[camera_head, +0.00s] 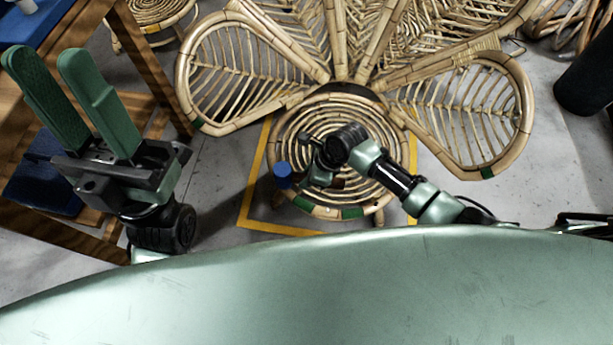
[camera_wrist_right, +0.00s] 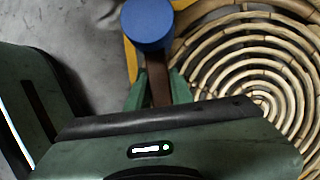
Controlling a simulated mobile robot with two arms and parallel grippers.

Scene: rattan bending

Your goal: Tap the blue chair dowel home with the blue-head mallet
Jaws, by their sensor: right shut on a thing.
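The blue-head mallet shows in the right wrist view with its round blue head (camera_wrist_right: 148,26) beyond my fingertips and its brown handle (camera_wrist_right: 158,82) between the green fingers. My right gripper (camera_wrist_right: 159,90) is shut on this handle. In the head view the blue head (camera_head: 283,175) is at the left edge of the round rattan seat (camera_head: 375,192), with my right gripper (camera_head: 310,172) just to its right. I cannot tell whether the head touches the seat. My left gripper (camera_head: 45,64) is open and empty at the far left. I cannot make out the blue dowel in either view.
The chair has a fan-shaped rattan back with wide side petals (camera_head: 255,75). Yellow floor tape (camera_head: 262,227) frames the seat. A wooden bench (camera_head: 150,50) stands left, near my left gripper. A rattan stool (camera_head: 150,12) is behind, and a black cylinder (camera_head: 585,80) stands right.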

